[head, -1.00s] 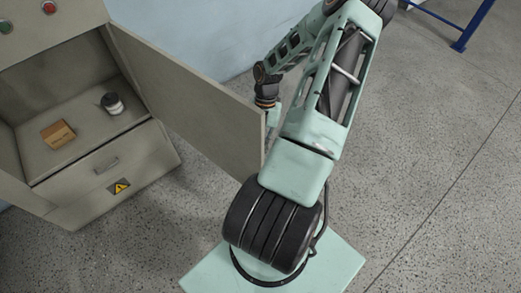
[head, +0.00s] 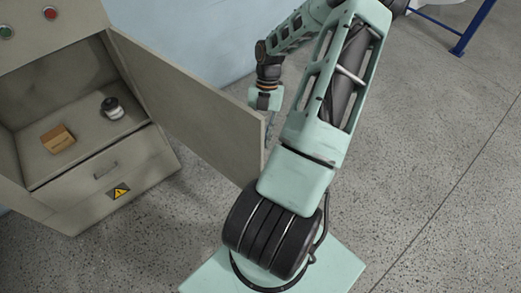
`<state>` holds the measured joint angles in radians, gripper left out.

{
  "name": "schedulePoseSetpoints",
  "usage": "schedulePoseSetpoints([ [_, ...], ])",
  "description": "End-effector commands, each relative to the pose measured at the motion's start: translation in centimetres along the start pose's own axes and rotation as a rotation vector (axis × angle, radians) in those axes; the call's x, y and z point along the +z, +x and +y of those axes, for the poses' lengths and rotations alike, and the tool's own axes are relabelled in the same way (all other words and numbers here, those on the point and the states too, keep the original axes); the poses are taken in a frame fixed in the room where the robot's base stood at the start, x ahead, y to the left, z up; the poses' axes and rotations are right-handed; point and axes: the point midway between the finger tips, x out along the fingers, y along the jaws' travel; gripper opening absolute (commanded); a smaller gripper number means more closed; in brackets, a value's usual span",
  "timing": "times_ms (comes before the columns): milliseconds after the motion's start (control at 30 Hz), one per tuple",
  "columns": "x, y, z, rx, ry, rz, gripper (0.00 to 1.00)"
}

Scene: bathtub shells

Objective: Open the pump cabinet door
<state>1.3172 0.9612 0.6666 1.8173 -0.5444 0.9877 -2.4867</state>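The pump cabinet door (head: 195,105) stands wide open in the head view, swung out to the right of the grey cabinet (head: 62,215). The cabinet's inside is in plain sight. My gripper (head: 264,100) is at the door's outer top corner, on the far side of the door. Its fingers are small and partly hidden by the door, so I cannot tell whether they are open or shut, or whether they touch the door.
Inside the cabinet are a small cardboard box (head: 58,139) and a dark-lidded jar (head: 112,108). A drawer front (head: 122,178) with a warning sign lies below. A blue metal leg (head: 473,27) stands at the upper right. The floor at right is clear.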

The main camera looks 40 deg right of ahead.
Motion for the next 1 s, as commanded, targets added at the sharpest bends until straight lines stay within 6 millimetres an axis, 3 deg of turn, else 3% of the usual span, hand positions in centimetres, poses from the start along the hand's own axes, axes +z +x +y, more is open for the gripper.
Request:
schedulePoseSetpoints([
  [133,0.1,-2.9,0.0,0.001,0.001,-0.004,0.16],
  [333,0.0,-4.7,0.0,0.0,0.001,-0.001,0.16],
  [1000,0.1,-4.9,0.1,-0.001,0.005,-0.003,0.16],
])
